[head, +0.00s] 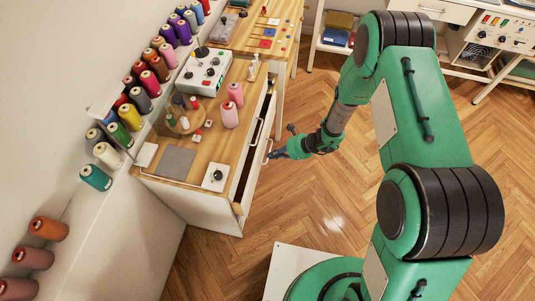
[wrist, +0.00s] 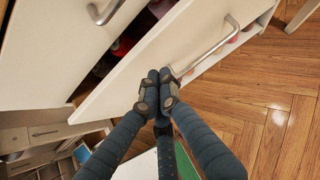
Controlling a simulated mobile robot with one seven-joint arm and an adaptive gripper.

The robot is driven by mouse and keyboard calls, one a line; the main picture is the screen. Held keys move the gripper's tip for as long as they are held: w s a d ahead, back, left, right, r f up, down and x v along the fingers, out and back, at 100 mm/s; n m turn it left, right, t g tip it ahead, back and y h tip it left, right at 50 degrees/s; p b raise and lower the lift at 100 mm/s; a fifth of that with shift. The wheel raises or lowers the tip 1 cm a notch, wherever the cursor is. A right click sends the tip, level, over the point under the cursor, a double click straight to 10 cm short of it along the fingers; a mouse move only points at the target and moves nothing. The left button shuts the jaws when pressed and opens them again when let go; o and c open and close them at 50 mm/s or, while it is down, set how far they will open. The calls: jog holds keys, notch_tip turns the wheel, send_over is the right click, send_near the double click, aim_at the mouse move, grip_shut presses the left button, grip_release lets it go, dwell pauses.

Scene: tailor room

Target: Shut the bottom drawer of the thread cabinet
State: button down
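The thread cabinet (head: 212,209) is white with a wooden top and stands left of my arm in the head view. Its drawer fronts face my arm, and at least one drawer stands out, with a dark gap behind its front. In the wrist view a pale drawer front (wrist: 150,62) with a metal handle (wrist: 218,45) stands out, and coloured items show in the gap beside it. My gripper (head: 276,154) is low beside the drawer fronts. Its fingertips (wrist: 158,82) are together and empty, at the front's lower edge. I cannot tell whether they touch it.
Thread spools, a pink spool (head: 229,115) and a control box (head: 203,72) are on the cabinet top. More spools line the wall ledge. Another drawer front (wrist: 60,45) with a handle is at upper left in the wrist view. The wooden floor (head: 300,205) beside the cabinet is clear.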

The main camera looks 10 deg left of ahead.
jog(key=p+v, duration=0.2)
jog(key=v, duration=0.8)
jog(key=shift+d, duration=0.35)
jog(key=shift+s+p, duration=0.15)
jog(key=shift+p, duration=0.15)
jog(key=s+p, duration=0.2)
jog(key=s, duration=0.9)
jog(key=shift+d, duration=0.25)
jog(key=shift+s+f, duration=0.1)
jog(key=shift+f, duration=0.1)
jog(key=a+r+b+x, duration=0.2)
jog(key=x, duration=1)
jog(key=shift+a+f+b, duration=0.2)
jog(key=shift+a+b, duration=0.1)
jog(key=shift+b, duration=0.05)
